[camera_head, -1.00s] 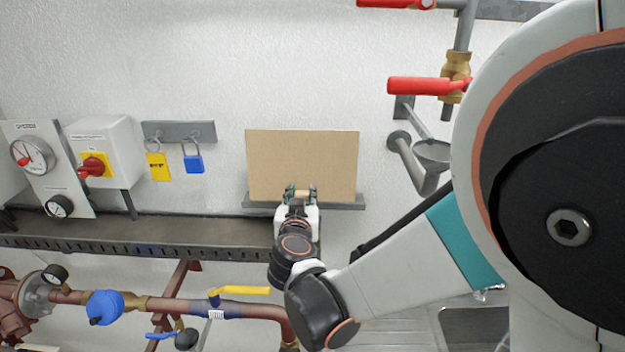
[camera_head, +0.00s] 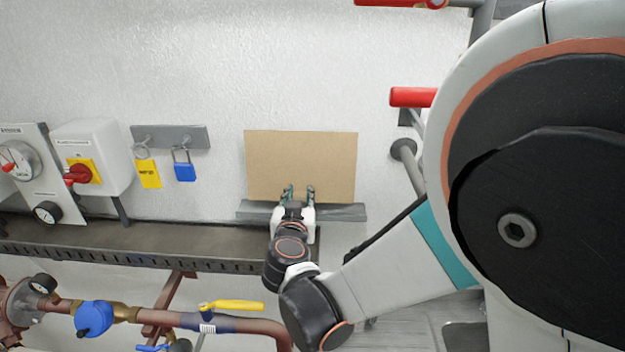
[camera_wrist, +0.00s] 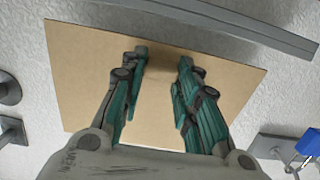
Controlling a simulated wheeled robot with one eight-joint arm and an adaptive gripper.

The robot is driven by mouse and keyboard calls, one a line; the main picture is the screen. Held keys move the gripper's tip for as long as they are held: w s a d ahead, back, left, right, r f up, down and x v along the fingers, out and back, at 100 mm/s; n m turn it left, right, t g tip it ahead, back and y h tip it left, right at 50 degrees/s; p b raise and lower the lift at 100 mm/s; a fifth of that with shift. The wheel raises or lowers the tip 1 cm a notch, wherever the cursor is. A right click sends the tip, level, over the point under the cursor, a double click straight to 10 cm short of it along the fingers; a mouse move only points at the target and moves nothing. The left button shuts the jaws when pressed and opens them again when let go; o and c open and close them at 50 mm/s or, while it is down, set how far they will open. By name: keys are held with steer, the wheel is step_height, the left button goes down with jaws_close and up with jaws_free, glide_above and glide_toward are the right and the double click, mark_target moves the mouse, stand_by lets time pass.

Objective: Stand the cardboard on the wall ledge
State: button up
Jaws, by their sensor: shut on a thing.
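The cardboard (camera_head: 300,160) is a flat tan rectangle, upright in front of the white wall in the head view. Its lower edge overlaps the back of the grey wall ledge (camera_head: 342,212) in the picture; I cannot tell whether they touch. My gripper (camera_head: 298,192) is shut on the cardboard near the middle of its lower part. In the wrist view the teal fingers (camera_wrist: 160,85) lie over the cardboard (camera_wrist: 85,65), and what sits between them is unclear. The ledge (camera_wrist: 220,22) runs past the cardboard's edge there, with a strip of wall showing between.
A blue padlock (camera_head: 185,171) and yellow tag (camera_head: 149,174) hang on a rack to the left, beside a switch box (camera_head: 98,158). A dark shelf (camera_head: 180,240) runs below. Red-handled valves (camera_head: 412,97) and grey pipework are on the right. The wall above the cardboard is clear.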

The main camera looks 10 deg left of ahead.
steer(key=shift+w+f, duration=0.15)
steer(key=shift+w, duration=0.3)
steer(key=shift+w+d+f+b, duration=0.1)
steer(key=shift+w+f+b, duration=0.15)
steer(key=shift+f+b, duration=0.25)
steer(key=shift+s+f+b, duration=0.3)
steer(key=shift+f+b, duration=0.55)
steer(key=shift+f+b, duration=0.25)
steer(key=shift+b, duration=0.15)
steer(key=o, duration=1.2)
steer(key=shift+c, duration=0.2)
